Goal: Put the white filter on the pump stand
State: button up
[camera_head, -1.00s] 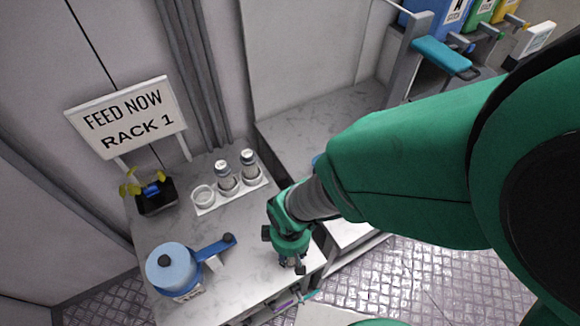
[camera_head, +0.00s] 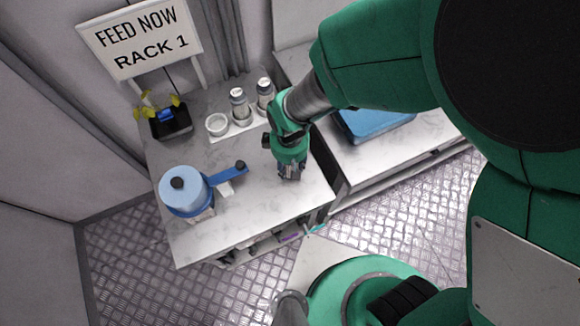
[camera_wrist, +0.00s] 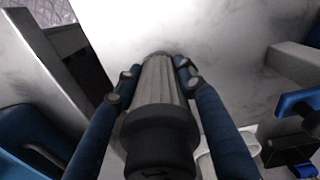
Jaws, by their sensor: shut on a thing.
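My gripper (camera_head: 290,172) is low over the front right of the marble-topped counter. In the wrist view, its two fingers (camera_wrist: 156,80) are closed on a pale grey-white ribbed cylinder with a black cap, which looks like the white filter (camera_wrist: 162,88). The gripper hides most of it in the head view. I cannot tell whether its far end touches the counter. A blue device with a light blue round top (camera_head: 182,187), a side arm and a black knob (camera_head: 241,166), probably the pump stand, stands to the left of the gripper.
A white tray (camera_head: 224,138) behind the gripper holds an empty cup (camera_head: 217,124) and two capped cylinders (camera_head: 240,105). A dark planter (camera_head: 172,122) and a "FEED NOW RACK 1" sign (camera_head: 140,40) stand further back. A blue box (camera_head: 375,122) lies on the right counter. Counter between gripper and blue device is mostly clear.

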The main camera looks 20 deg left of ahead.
jog(key=shift+f+b, duration=0.4)
jog(key=shift+f, duration=1)
jog(key=shift+f, duration=0.1)
jog(key=o, duration=1.2)
notch_tip(320, 180, up, 12)
jog(key=p, duration=0.3)
